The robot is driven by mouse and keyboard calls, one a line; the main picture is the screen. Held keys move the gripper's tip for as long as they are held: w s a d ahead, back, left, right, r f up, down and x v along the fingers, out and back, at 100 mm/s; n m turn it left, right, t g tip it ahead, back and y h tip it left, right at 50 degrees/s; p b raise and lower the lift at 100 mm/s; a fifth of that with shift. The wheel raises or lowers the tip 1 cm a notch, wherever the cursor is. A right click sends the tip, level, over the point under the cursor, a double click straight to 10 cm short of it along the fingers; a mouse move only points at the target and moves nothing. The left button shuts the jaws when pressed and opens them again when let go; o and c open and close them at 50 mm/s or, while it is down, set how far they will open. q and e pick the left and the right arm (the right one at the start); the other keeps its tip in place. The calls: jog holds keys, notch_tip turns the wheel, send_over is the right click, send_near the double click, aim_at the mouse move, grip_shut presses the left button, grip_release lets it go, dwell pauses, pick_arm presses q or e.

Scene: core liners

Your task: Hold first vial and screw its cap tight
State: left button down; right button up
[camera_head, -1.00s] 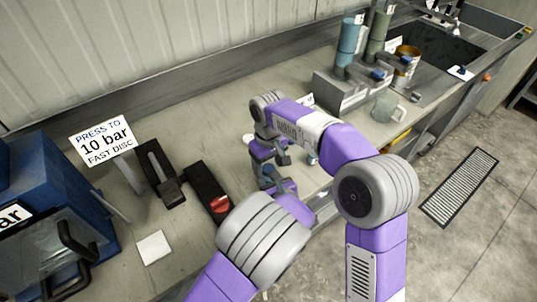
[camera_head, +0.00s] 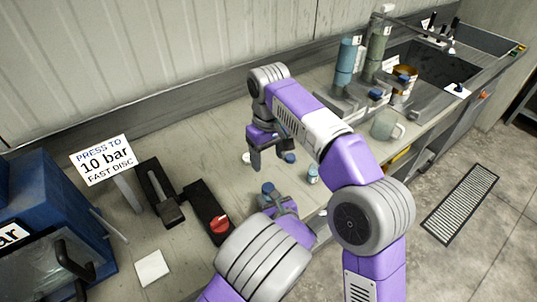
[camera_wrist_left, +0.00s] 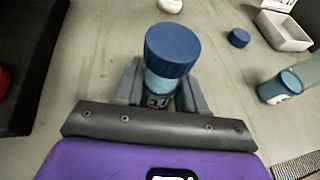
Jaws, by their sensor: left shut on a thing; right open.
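My left gripper (camera_head: 275,204) is shut on the first vial, which stands upright between its fingers. In the left wrist view, the vial (camera_wrist_left: 160,84) is bluish with a dark mark like a "1" on its label, and a blue cap (camera_wrist_left: 172,48) sits on its top. The cap also shows in the head view (camera_head: 267,187). How tightly it sits cannot be told. My right gripper (camera_head: 258,163) is open and empty, above and behind the capped vial, apart from it.
A loose blue cap (camera_wrist_left: 238,38) lies on the bench, and another vial (camera_wrist_left: 278,88) is to the right. A white tray (camera_wrist_left: 284,30) is at the far right. A black device with a red knob (camera_head: 219,224) lies left of my left gripper. A sign (camera_head: 103,160) stands farther left.

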aim_at(270, 200)
pick_arm(q)
jog(key=c, duration=0.6)
grip_release()
jog(key=shift+o, duration=0.2)
jog(key=p+v, duration=0.1)
jog(key=v, duration=0.6)
jog(key=shift+s+d+r, duration=0.1)
jog(key=shift+s+r, duration=0.05)
jog(key=shift+s, duration=0.1)
jog(key=shift+r+p, duration=0.1)
jog(key=shift+p, duration=0.2)
